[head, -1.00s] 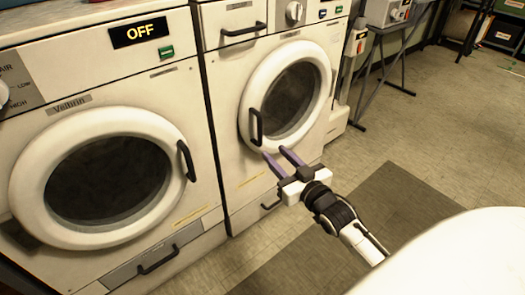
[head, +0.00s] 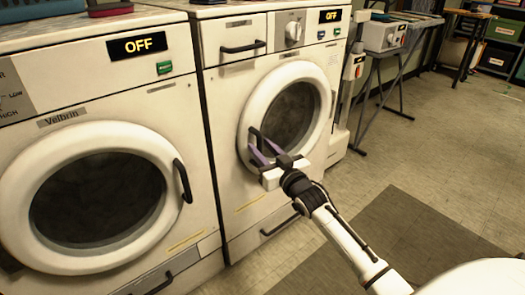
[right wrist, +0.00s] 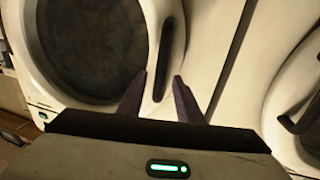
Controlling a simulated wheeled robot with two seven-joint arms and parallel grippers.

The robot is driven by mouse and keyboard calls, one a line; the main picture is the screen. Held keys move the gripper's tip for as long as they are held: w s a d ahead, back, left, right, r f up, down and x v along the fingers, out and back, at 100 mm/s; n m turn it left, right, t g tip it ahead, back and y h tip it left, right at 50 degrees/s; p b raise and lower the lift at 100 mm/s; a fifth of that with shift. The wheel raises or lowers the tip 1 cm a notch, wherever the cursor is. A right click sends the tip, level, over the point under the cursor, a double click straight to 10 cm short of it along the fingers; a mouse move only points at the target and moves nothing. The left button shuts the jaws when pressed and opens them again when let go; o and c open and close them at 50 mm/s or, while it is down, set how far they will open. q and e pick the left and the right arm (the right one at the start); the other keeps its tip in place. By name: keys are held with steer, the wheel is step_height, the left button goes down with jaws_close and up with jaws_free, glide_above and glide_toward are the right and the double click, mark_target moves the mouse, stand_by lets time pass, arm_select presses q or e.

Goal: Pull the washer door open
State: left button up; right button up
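The right machine's white round door (head: 312,78) has dark glass and is shut; its display reads OFF, and a pull-out drawer sits above. I take this machine as the washer. The door's dark upright handle (head: 254,135) is on the door's left side in the head view. My right gripper (head: 257,147) is open, its purple fingers at the handle and partly covering it. In the right wrist view, the handle (right wrist: 166,50) lies across the gap between the fingertips (right wrist: 160,85); contact cannot be told. My left gripper is not in view.
The left machine (head: 75,85), labelled Velbrin and also showing OFF, stands close beside; its round door is shut, with a dark handle (head: 183,181). A folding-legged stand (head: 385,75) is at the right. Open floor (head: 440,160) with a darker mat (head: 365,235) lies in front.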

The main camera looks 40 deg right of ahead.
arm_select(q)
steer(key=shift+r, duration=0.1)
arm_select(e)
steer(key=shift+c, duration=1.1)
jaws_close()
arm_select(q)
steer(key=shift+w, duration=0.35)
